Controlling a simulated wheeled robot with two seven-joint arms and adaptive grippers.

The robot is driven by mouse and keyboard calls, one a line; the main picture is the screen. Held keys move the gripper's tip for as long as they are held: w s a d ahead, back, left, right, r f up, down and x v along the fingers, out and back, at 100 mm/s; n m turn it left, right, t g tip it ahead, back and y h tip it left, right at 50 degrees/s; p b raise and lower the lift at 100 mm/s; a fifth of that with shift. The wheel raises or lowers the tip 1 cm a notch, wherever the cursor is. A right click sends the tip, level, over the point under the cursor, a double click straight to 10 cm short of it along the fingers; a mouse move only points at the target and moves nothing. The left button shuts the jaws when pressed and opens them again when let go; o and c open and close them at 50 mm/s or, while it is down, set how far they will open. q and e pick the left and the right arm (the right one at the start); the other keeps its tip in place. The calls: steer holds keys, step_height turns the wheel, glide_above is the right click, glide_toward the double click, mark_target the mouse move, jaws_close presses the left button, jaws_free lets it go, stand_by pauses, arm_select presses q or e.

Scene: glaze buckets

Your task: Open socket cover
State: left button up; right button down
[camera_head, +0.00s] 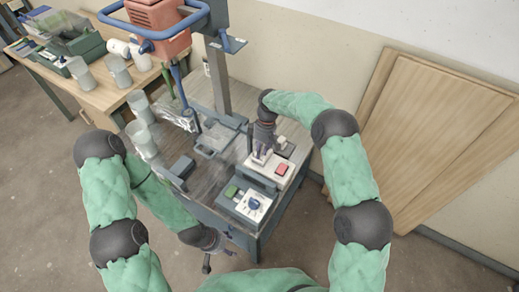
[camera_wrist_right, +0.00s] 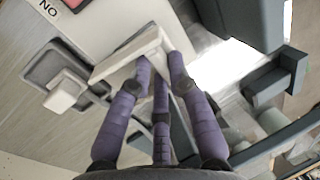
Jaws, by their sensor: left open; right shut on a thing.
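The socket cover (camera_wrist_right: 126,58) is a pale flap in the right wrist view, standing at an angle to the white panel (camera_wrist_right: 115,18) behind it. My right gripper (camera_wrist_right: 158,58) has its purple fingers closed about the flap's edge. In the head view my right gripper (camera_head: 261,156) is at the white panel with the red switch (camera_head: 281,169), and its arm hides most of the flap. The socket behind the flap cannot be made out. My left gripper (camera_head: 212,258) hangs low at the workbench's front, open and empty, apart from the panel.
A control box (camera_head: 245,203) with a dial and green button sits at the bench's front edge. A drill press with a red motor (camera_head: 157,25) stands behind. Metal buckets (camera_head: 142,140) stand at left. Wooden boards (camera_head: 428,130) lean on the right wall.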

steer(key=shift+w+d+r+g, duration=0.2)
steer(key=shift+r+g, duration=0.1)
steer(key=shift+w+d+r+g+y, duration=0.15)
steer(key=shift+w+g+y, duration=0.1)
steer(key=shift+g+y, duration=0.3)
steer(key=shift+w+d+r+g+y, duration=0.3)
steer(key=shift+w+g+y, duration=0.1)
steer(key=shift+g+y, duration=0.3)
